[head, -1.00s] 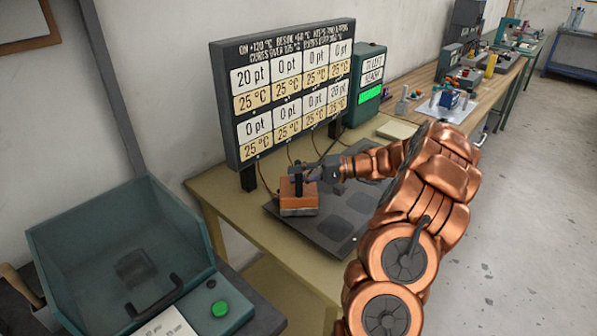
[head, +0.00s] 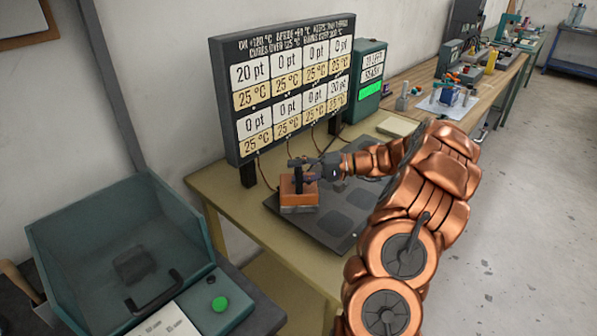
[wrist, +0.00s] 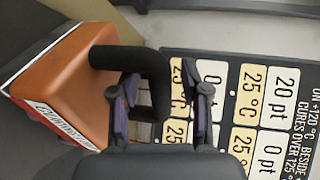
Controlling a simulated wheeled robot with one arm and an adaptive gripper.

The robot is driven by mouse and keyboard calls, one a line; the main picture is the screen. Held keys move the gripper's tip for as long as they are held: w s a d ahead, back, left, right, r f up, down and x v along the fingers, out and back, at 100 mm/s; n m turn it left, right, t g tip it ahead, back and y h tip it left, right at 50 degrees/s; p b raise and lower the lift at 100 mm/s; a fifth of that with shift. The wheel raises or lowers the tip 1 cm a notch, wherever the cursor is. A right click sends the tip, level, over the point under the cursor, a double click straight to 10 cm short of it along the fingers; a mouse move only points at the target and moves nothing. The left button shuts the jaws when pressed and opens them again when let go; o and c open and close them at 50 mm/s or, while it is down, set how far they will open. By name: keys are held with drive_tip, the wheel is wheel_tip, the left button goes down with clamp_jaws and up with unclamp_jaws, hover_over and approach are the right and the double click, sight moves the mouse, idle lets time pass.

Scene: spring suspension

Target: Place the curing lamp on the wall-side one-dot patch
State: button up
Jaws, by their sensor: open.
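The curing lamp (head: 299,197) is an orange box with a pale lower edge and a black handle on top. It stands upright on the near-left end of the dark mat (head: 291,228), hiding what is under it. My gripper (head: 308,169) is open at the lamp's handle. In the wrist view the lamp (wrist: 66,80) is at left, and the bar of its black handle (wrist: 158,80) shows between the spread fingers of my gripper (wrist: 160,108). Darker square patches (head: 335,222) show on the mat right of the lamp; their dots cannot be made out.
A display board (head: 290,85) with point and temperature readings stands behind the mat on the wall side; it also shows in the wrist view (wrist: 250,110). A green box (head: 369,75) stands beyond it. A teal bin (head: 120,250) with a green button is at lower left.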

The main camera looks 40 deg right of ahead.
drive_tip(key=shift+r, duration=0.1)
drive_tip(key=b+v, duration=0.3)
drive_tip(key=v, duration=0.9)
drive_tip(key=shift+b, duration=0.3)
